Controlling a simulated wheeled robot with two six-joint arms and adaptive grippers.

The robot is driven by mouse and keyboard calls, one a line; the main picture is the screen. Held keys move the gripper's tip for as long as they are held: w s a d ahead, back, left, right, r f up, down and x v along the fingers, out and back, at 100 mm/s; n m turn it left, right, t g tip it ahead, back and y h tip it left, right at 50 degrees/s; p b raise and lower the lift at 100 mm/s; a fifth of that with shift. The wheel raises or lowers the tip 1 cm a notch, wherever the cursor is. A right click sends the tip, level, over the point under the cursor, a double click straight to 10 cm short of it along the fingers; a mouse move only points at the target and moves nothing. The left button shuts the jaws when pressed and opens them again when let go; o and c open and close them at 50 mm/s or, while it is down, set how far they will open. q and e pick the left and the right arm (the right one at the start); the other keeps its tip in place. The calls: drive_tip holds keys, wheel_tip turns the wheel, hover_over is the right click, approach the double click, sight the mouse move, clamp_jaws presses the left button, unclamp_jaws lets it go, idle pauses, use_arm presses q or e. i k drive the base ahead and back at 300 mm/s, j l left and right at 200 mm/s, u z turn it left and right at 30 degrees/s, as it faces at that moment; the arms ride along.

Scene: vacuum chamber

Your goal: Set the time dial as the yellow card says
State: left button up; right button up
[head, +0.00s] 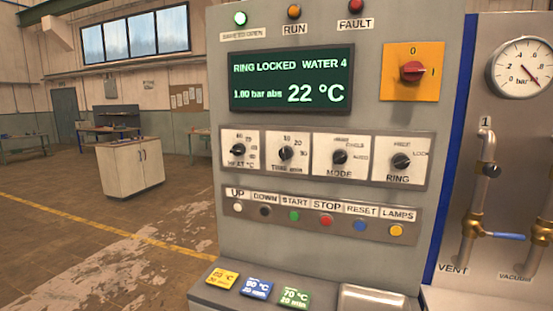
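The time dial (286,153) is a black knob on a pale plate in the row of dials, second from the left. Numbers are printed around it, too small to read surely. Which number its pointer marks I cannot tell. The yellow card (222,278) lies on the sloped ledge below the panel, leftmost of three cards. It carries a temperature in °C and a smaller line under it, both too blurred to read surely. Neither of my grippers is in view.
The heat dial (239,150), mode dial (340,157) and ring dial (401,161) share the row. Buttons run below. A blue card (257,287) and a green card (292,296) lie beside the yellow one. The display (291,79) reads RING LOCKED, 22 °C. Pipes (480,190) stand right.

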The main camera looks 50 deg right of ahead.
sight(286, 153)
drive_tip(key=z, duration=1.75)
